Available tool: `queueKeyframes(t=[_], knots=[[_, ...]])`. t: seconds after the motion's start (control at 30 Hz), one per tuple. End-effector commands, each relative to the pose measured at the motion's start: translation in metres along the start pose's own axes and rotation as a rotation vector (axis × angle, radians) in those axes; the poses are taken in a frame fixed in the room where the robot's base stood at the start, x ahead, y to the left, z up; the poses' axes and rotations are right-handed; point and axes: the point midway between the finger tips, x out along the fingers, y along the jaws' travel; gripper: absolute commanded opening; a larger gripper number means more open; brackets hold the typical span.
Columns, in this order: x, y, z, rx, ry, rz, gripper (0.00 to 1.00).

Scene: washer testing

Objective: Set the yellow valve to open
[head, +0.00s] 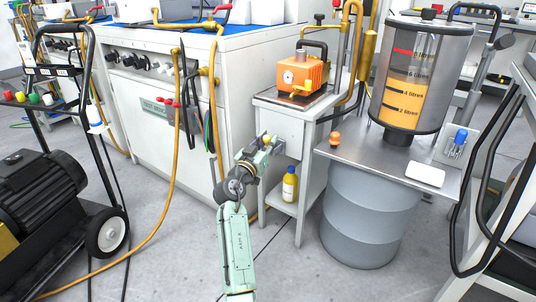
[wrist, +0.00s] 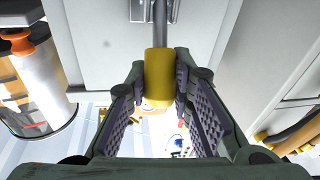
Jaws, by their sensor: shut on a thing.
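The yellow valve handle (wrist: 158,75) is a yellow grip on a grey metal rod (wrist: 160,20), seen at the top centre of the wrist view. The rod runs to a metal bracket on a pale panel. My gripper (wrist: 158,70) is shut on the handle, with a finger pad against each side. In the head view my gripper (head: 271,143) is at the front of the white stand (head: 290,128). There it hides most of the valve, and I cannot tell the handle's setting.
An orange pump (head: 303,76) sits on the stand, with a yellow bottle (head: 290,184) on its lower shelf. A steel table (head: 375,156) over a grey drum (head: 365,215) is close on the right. Hoses hang on the left. The floor in front is mostly clear.

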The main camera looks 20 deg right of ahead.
Motion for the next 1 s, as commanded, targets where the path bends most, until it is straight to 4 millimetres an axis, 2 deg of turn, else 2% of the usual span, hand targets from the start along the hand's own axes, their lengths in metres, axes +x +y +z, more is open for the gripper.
queueKeyframes(t=[0.03, 0.67, 0.7, 1.0], knots=[[0.0001, 0.0002, 0.0042, -0.002, 0.007, 0.003, 0.00], [0.0020, -0.0002, 0.0015, -0.007, 0.029, 0.003, 0.00], [0.0021, -0.0003, 0.0014, -0.007, 0.029, 0.003, 0.22], [0.0020, -0.0006, 0.0013, -0.006, 0.030, 0.002, 0.42]])
